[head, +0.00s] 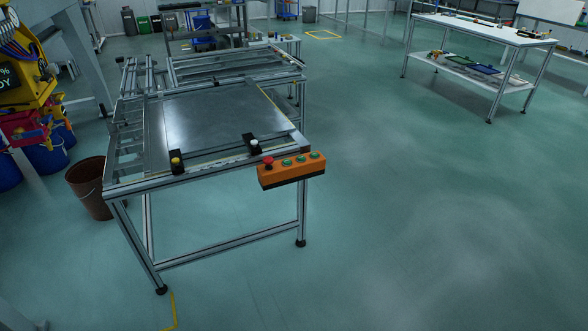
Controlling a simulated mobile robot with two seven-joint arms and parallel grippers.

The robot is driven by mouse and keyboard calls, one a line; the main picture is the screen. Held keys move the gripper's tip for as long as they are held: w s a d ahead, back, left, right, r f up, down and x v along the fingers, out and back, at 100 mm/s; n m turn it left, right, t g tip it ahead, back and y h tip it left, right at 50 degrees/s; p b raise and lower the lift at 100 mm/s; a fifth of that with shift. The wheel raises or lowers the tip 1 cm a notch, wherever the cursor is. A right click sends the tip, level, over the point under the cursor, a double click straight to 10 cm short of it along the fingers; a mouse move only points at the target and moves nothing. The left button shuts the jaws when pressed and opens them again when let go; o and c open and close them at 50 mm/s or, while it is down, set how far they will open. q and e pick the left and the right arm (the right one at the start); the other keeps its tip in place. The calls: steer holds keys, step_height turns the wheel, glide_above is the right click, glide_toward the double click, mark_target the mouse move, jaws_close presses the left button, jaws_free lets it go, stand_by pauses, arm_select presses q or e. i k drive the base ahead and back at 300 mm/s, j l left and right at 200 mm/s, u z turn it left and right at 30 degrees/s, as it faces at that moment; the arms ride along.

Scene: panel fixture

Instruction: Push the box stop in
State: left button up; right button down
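An orange control box (291,176) is fixed at the front right corner of the metal panel fixture (225,118). A red mushroom-shaped stop button (268,161) stands on the left end of the box's top face. Several green buttons (301,158) sit in a row to the right of it. The view is too small to tell how far the red button stands out. Neither of my grippers shows in the head view.
Two black blocks, one with a yellow knob (176,161) and one with a white knob (253,142), stand along the fixture's front edge. A brown bucket (88,190) is at its left. Floor (400,200) right of the box is clear; a white table (480,28) stands far right.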

mark_target(267, 160)
steer(key=i+l+u, duration=0.3)
steer(key=l, duration=0.3)
steer(key=i+l+u, duration=0.1)
steer(key=i+l, duration=0.2)
steer(key=i+l+u, duration=0.15)
steer(key=l, duration=0.25)
steer(key=i+l+u, duration=0.15)
steer(key=l, duration=0.25)
steer(key=i+l+u, duration=0.15)
steer(key=l, duration=0.25)
